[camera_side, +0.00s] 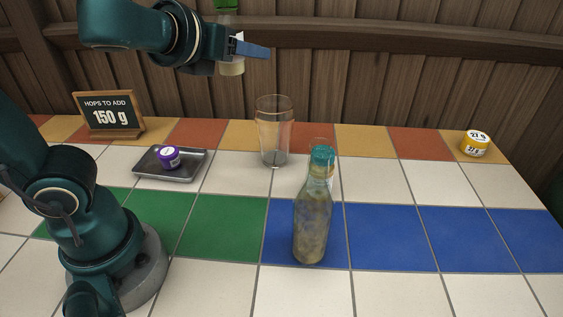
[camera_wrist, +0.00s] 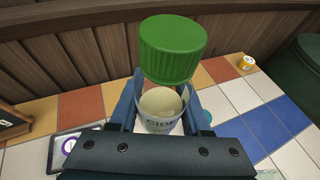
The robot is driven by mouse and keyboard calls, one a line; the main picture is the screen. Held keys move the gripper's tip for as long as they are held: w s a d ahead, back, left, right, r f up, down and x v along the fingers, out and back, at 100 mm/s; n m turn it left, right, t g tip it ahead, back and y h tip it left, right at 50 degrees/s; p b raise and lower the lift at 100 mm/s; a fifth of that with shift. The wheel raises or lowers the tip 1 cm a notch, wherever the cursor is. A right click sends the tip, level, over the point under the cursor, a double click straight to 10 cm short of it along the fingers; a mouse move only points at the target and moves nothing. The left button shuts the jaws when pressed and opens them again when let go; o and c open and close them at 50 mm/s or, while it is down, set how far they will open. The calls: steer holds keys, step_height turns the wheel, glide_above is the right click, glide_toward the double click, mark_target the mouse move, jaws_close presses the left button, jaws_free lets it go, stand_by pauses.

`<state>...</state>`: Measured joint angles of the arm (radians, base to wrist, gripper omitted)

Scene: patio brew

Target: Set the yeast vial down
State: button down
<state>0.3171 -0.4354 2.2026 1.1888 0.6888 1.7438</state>
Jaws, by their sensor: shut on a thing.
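My gripper (camera_side: 242,48) is shut on the yeast vial (camera_side: 231,68), held high above the back of the table, left of the tall clear glass. The vial has a cream lower part and a green cap (camera_side: 227,4), cut by the top edge in the side view. In the wrist view the vial (camera_wrist: 161,104) sits between the two blue fingers, its printed label partly hidden by my gripper. The green cap (camera_wrist: 173,50) shows above it. The vial touches nothing below it.
A tall empty glass (camera_side: 273,130) stands at the back middle. A corked-looking teal-topped bottle (camera_side: 312,215) stands on blue tiles, partly hiding a small item behind. A metal tray (camera_side: 190,172) holds a purple-lidded tub (camera_side: 168,157). A sign (camera_side: 109,112) and yellow tub (camera_side: 475,143) flank these. Green tiles are clear.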

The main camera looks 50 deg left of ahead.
steer(key=s+a+f, duration=0.1)
steer(key=a+f, duration=0.2)
steer(key=a, duration=0.1)
steer(key=m+g+h, duration=0.5)
steer(key=m+h, duration=1.1)
steer(key=h, duration=0.1)
glide_above(285, 191)
step_height(285, 191, down, 5)
steer(key=shift+g, duration=0.3)
step_height(285, 191, down, 18)
steer(key=shift+r, duration=0.1)
steer(key=shift+f, duration=0.25)
